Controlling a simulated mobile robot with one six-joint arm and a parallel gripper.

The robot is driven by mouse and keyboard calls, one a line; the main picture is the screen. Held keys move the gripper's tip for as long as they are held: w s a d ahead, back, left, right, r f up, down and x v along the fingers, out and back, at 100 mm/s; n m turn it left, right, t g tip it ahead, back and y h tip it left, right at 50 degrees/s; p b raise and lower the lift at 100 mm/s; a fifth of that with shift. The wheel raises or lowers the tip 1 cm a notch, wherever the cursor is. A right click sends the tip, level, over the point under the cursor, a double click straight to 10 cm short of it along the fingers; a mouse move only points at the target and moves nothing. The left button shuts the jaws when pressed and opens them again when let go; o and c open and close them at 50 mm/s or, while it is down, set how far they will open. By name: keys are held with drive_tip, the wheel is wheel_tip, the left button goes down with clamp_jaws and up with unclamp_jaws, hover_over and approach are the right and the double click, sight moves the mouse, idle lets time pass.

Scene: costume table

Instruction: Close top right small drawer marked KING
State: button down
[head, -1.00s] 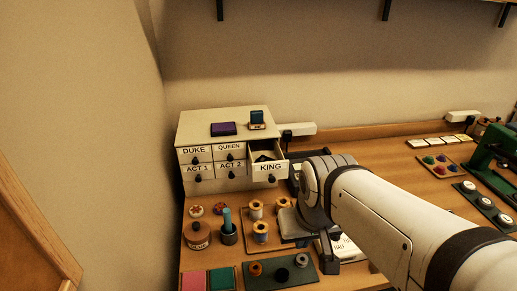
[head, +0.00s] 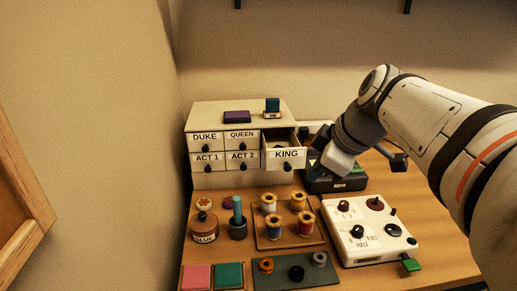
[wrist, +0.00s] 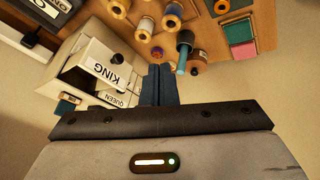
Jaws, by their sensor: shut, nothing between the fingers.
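The KING drawer (head: 287,154) is the top right small drawer of a cream cabinet (head: 222,180). It is pulled out, with its open top showing dark contents and a dark round knob on its front. In the wrist view the KING drawer (wrist: 111,63) appears upside down, pulled out to the left of the fingers. My gripper (wrist: 160,72) is shut and empty, its dark blue fingers side by side near the drawer front in that picture. Whether they touch it I cannot tell. In the head view my gripper's body is right of the drawer; its fingertips are hard to make out.
The DUKE, QUEEN, ACT 1 and ACT 2 drawers look shut. A purple box (head: 236,117) and a teal block (head: 272,106) stand on the cabinet. In front are a spool tray (head: 262,241), a glue pot (head: 204,226) and a white control box (head: 350,255). A wall is left.

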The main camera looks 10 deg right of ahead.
sight(294, 156)
drive_tip(key=w+a+f+n, duration=0.1)
drive_tip(key=w+f, duration=0.2)
drive_tip(key=w, duration=0.2)
drive_tip(key=w+f+n+b, duration=0.1)
drive_tip(key=w+f+n, duration=0.1)
drive_tip(key=w, duration=0.4)
drive_tip(key=shift+a+f+n+t+y, duration=0.3)
drive_tip(key=shift+a+f+y, duration=0.1)
drive_tip(key=shift+f, duration=0.45)
drive_tip(key=shift+w, duration=0.1)
